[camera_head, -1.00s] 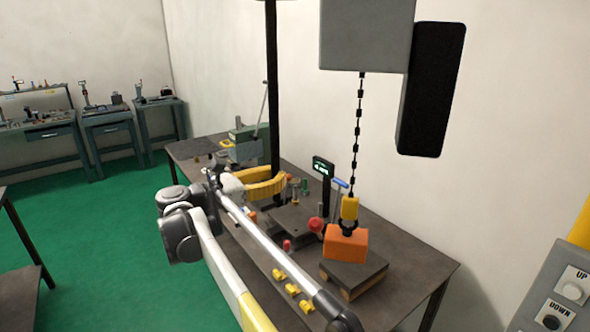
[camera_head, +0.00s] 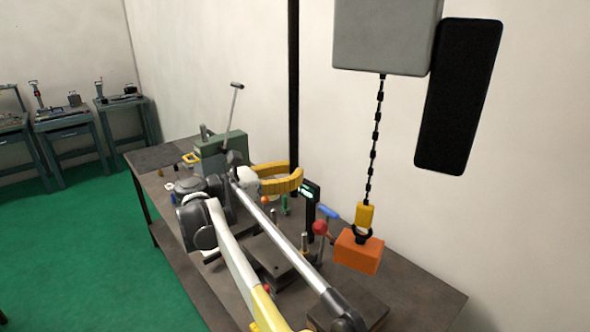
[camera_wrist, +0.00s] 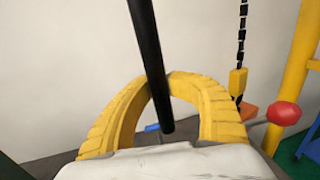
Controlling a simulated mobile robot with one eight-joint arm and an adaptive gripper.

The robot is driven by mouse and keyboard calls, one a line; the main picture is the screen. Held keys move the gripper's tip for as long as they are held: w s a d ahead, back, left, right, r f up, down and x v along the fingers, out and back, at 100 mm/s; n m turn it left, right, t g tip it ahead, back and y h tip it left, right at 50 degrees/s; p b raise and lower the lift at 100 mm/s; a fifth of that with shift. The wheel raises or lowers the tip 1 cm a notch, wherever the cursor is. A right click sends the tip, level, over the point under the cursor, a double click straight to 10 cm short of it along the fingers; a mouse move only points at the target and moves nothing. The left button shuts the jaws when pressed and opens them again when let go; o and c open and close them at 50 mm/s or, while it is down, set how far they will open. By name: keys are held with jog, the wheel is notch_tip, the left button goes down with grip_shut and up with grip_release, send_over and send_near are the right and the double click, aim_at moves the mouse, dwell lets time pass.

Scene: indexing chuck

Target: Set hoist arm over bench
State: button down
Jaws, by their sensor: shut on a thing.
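The hoist hangs at the upper right in the head view: a grey box (camera_head: 388,36) beside a black panel (camera_head: 459,95). Its chain (camera_head: 374,140) ends in a yellow hook block (camera_head: 366,215) with an orange block (camera_head: 358,251) hanging over the bench's right part. The beam that carries the hoist is out of view. A long black rod (camera_head: 293,90) hangs down. My gripper (camera_head: 297,180) has its yellow curved fingers shut around the rod. In the wrist view the rod (camera_wrist: 148,50) runs between the fingertips (camera_wrist: 170,84) and its lower end shows inside their arch.
The bench (camera_head: 425,290) carries a green machine (camera_head: 222,150) with a lever, a small display post (camera_head: 309,205), a red-knobbed handle (camera_head: 320,227) and a dark plate (camera_head: 355,310). The wall is close behind. Green floor (camera_head: 95,250) lies free at left. A yellow post (camera_wrist: 300,60) shows in the wrist view.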

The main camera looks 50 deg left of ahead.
jog(key=shift+w+a+r, duration=0.1)
jog(key=shift+w+r, duration=0.15)
jog(key=shift+r, duration=0.05)
jog(key=c, duration=1.5)
grip_release()
jog(key=shift+a, duration=0.1)
jog(key=shift+o, duration=1.2)
jog(key=shift+a+f, duration=0.3)
jog(key=shift+a, duration=0.05)
jog(key=shift+d+r, duration=0.1)
jog(key=shift+d, duration=0.2)
jog(key=v, duration=1.2)
jog(key=shift+s, duration=0.1)
